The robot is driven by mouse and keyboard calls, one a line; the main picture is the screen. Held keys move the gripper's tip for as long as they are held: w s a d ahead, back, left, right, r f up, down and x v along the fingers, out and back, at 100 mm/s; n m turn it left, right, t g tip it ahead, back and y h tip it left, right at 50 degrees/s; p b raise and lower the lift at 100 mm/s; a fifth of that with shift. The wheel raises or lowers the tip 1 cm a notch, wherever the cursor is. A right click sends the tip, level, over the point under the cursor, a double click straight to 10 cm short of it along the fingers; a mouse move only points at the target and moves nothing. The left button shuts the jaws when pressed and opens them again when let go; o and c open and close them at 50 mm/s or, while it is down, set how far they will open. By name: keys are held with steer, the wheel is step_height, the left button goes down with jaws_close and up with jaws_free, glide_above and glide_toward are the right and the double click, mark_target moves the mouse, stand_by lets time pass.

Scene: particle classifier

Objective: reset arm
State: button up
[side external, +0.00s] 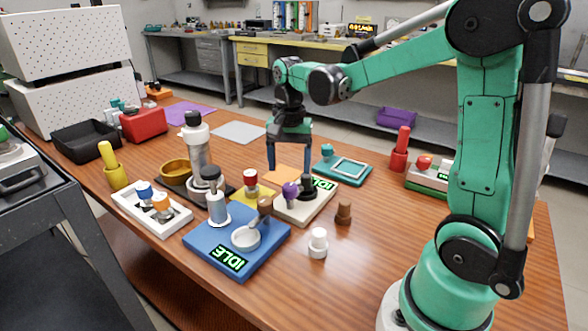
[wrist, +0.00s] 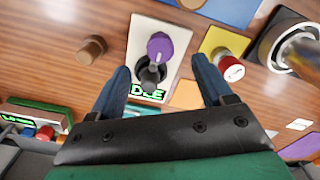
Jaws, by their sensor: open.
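My green arm reaches over the wooden table, and my gripper (side external: 290,155) points down above the table's middle. Its two blue fingers are apart with nothing between them. In the wrist view my gripper (wrist: 158,78) is open, and a white device (wrist: 143,40) with a purple knob (wrist: 160,46) and a black part lies below, between and beyond the fingertips. The same white device (side external: 318,208) stands in front of the gripper in the side view, and its display reads IDLE. The gripper appears to be above the table, touching nothing.
A blue device (side external: 203,247) with a mortar-like bowl also reads IDLE. A teal scale-like device (side external: 330,171) stands just right of the gripper. The table's front right is clear.

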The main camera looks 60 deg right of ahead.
steer(key=s+a+r+n+t, duration=0.2)
steer(key=s+a+n+t, duration=0.3)
steer(key=a+n, duration=0.5)
steer(key=shift+s+a+r+n+t, duration=0.15)
steer(key=shift+a+r+n+t, duration=0.1)
steer(key=shift+n+t, duration=0.95)
